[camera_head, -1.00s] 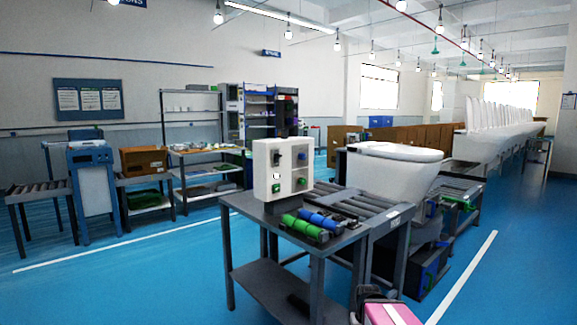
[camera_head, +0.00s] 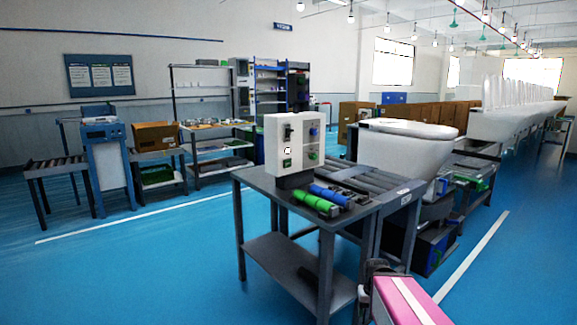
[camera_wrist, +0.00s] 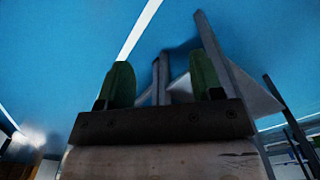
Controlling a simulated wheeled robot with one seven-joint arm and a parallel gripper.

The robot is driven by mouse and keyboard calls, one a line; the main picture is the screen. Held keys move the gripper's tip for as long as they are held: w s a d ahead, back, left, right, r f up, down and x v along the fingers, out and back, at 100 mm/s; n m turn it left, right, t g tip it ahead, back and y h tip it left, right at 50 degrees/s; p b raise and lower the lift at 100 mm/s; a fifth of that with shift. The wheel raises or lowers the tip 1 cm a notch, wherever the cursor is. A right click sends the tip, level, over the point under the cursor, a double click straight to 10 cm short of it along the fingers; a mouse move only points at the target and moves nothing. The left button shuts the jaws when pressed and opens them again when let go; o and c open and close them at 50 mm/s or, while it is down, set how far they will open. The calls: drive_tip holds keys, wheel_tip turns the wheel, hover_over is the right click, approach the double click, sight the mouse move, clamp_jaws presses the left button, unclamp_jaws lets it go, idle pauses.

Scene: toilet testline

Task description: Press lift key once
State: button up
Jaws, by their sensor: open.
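A white control box (camera_head: 275,150) stands upright on a dark grey table (camera_head: 262,185), left of a white toilet, in the head view. Its front carries several small knobs and keys: a black one, a white one, a green one (camera_head: 287,163) at lower left, and a blue one (camera_head: 313,132) at upper right. The labels are too small to read, so I cannot tell which is the lift key. In the wrist view my gripper (camera_wrist: 162,78) is open, its two green fingers apart with nothing between them. The control box is not recognizable in that view.
Green and blue cylinders (camera_head: 316,202) lie on the table before the box. The toilet (camera_head: 405,145) rests on a roller conveyor to the right. Shelving (camera_head: 203,120) and another conveyor (camera_head: 55,165) stand at left. The blue floor (camera_head: 150,265) in front is clear.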

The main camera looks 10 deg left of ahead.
clamp_jaws()
idle(1.5)
